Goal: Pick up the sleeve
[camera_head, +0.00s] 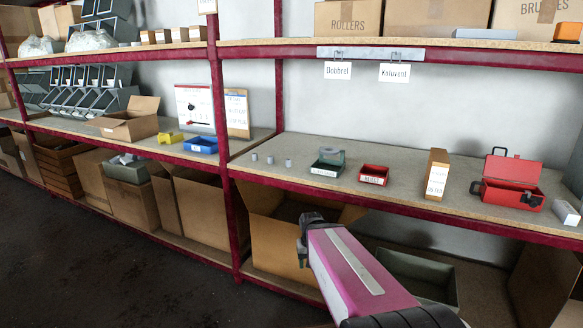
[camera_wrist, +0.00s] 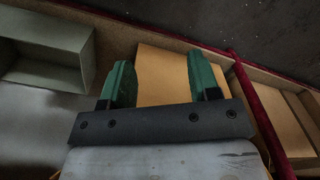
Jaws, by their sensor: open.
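Three small grey cylindrical pieces stand in a loose row on the middle shelf, just right of the red post: a left one (camera_head: 254,157), a middle one (camera_head: 270,159) and a right one (camera_head: 289,163). They look like sleeves, but I cannot tell which one is meant. My gripper (camera_head: 308,222) is in front of the shelving, below the middle shelf's front edge and apart from the pieces. In the wrist view my gripper (camera_wrist: 158,75) has its two green fingers spread with nothing between them. No sleeve shows in that view.
Right of the pieces, the shelf (camera_head: 345,185) holds a dark tray (camera_head: 324,170) with a grey-green roll, a red bin (camera_head: 374,175), an upright cardboard box (camera_head: 437,174) and an open red toolbox (camera_head: 508,186). A red post (camera_head: 222,110) stands left.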

